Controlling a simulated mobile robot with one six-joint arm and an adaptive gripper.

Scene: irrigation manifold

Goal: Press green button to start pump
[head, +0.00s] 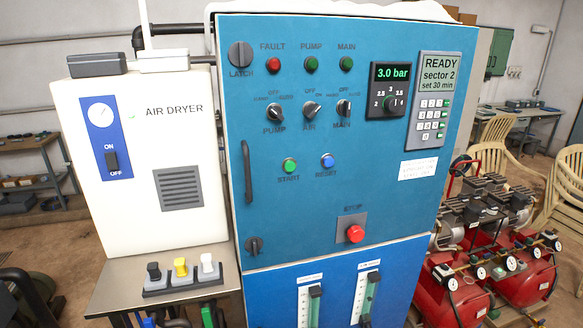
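The green START button (290,165) sits on the blue control cabinet (210,130) in the head view, left of centre, with its START label below it. It stands out from the panel and nothing touches it. The blue RESET button (327,161) is just to its right. The round green PUMP lamp (311,64) and green MAIN lamp (346,63) are higher up, beside the red FAULT lamp (273,65). The display (436,72) reads READY, sector 2, set 30 min. My gripper is not in view.
The red STOP button (355,234) is below and right of START. A black door handle (247,172) runs at the cabinet's left edge. A white air dryer (150,150) stands to the left, and red compressor tanks (455,300) stand to the right.

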